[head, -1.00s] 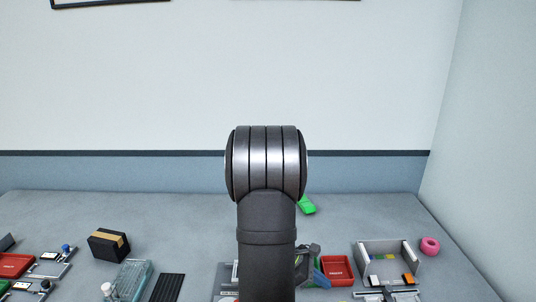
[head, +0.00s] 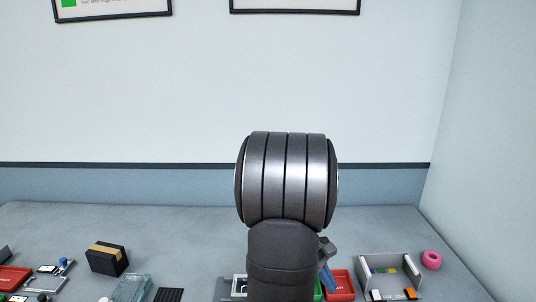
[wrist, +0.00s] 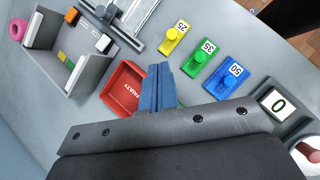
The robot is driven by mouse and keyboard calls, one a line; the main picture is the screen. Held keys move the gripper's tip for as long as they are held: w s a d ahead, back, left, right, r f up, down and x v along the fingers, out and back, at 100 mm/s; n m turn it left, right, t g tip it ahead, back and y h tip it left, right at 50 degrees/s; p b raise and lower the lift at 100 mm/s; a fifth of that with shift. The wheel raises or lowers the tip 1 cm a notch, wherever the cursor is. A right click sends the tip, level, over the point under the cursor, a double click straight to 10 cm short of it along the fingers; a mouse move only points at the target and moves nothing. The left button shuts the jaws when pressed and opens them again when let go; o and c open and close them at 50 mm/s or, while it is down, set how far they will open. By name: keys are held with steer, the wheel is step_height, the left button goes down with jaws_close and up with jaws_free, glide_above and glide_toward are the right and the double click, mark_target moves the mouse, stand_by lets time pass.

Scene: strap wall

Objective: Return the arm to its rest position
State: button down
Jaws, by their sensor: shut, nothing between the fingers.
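My gripper (wrist: 159,70) shows in the wrist view as two blue fingers close together, shut and empty. They point over the grey table, in front of or beside a red tray (wrist: 123,88) whose lettering is partly legible. I cannot tell the height of the fingers above the table. In the head view the blue fingers (head: 328,279) show just right of my arm, left of the red tray (head: 340,284). My arm hides the middle of the table there.
A yellow block (wrist: 175,38), a green block (wrist: 198,58) and a blue block (wrist: 225,75) carry number labels. An open grey bin (wrist: 84,72) stands beside the red tray. A pink ring (head: 431,260) and a black box (head: 107,258) lie apart. The far table is mostly clear.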

steer(key=shift+s+d+r+m+y, duration=0.15)
steer(key=shift+d+r+m+y, duration=0.2)
steer(key=shift+d+m, duration=0.2)
steer(key=c, duration=1.3)
jaws_free()
steer(key=shift+o, duration=0.2)
steer(key=s+d+r+m+t+y, duration=0.1)
steer(key=d+r+m+t+y, duration=0.1)
steer(key=d+r, duration=0.35)
steer(key=s+d+r+m+t+y, duration=0.1)
steer(key=s+d+r+m+t, duration=0.15)
steer(key=d, duration=0.65)
steer(key=shift+n, duration=0.5)
steer(key=x, duration=1.1)
steer(key=w+a+x, duration=0.1)
steer(key=x, duration=0.4)
steer(key=shift+d+f, duration=0.1)
steer(key=shift+f, duration=0.2)
jaws_close()
